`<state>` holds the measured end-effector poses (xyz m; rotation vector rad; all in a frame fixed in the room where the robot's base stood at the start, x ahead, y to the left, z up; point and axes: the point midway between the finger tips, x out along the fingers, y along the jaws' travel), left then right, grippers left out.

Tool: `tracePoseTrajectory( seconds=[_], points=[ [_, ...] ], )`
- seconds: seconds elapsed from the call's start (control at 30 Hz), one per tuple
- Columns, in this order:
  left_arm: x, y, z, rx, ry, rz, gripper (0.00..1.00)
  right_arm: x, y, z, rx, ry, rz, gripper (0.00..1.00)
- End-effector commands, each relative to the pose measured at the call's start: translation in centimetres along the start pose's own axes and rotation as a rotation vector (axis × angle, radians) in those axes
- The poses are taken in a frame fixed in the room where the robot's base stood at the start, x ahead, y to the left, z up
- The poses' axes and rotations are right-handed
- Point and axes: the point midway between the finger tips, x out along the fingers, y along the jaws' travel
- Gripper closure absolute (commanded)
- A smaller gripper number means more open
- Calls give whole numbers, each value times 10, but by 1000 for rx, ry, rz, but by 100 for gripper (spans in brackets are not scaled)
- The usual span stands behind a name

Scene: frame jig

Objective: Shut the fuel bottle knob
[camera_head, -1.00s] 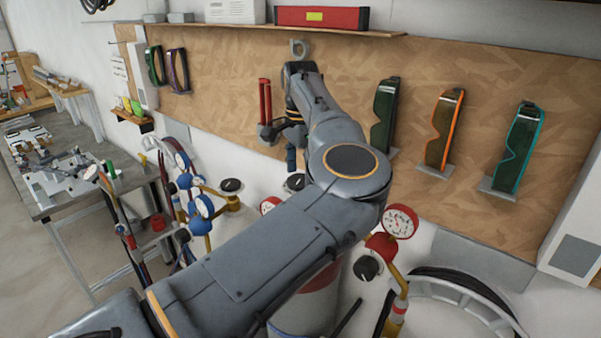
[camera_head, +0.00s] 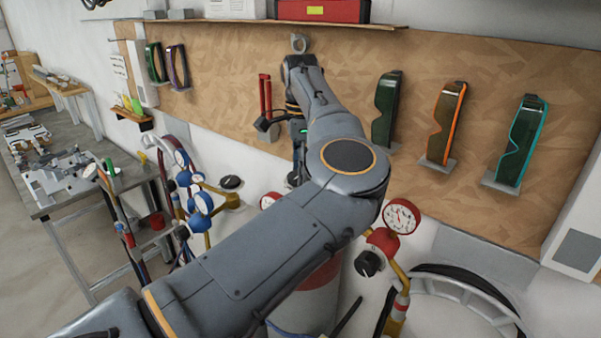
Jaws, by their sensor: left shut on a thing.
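My left arm reaches across the middle of the head view, and its left gripper (camera_head: 296,178) points down behind the elbow. It is shut at the dark fuel bottle knob, which the fingers almost wholly hide. The fuel bottle (camera_head: 322,283), with a red band and a pale lower body, stands below, mostly covered by my arm. Its red regulator (camera_head: 381,241) carries a white gauge (camera_head: 401,216) and a black knob (camera_head: 367,263) to the right of the arm. My right gripper is not in view.
Another black valve knob (camera_head: 231,182) and blue gauges (camera_head: 200,203) stand left of the arm. Safety glasses (camera_head: 446,122) hang on the wooden board (camera_head: 540,85) behind. A workbench (camera_head: 75,175) is at far left. A coiled hose (camera_head: 465,285) lies at lower right.

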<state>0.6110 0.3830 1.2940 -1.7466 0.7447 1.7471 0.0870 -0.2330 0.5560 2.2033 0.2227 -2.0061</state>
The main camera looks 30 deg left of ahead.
Motion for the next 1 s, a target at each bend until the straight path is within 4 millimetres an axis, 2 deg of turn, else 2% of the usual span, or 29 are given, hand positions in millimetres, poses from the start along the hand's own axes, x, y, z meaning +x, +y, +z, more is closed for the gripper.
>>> tracePoseTrajectory(
  seconds=[1.0],
  points=[
    [1, 0, 0, 967, 0, -1, 74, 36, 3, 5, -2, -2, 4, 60]
  ],
)
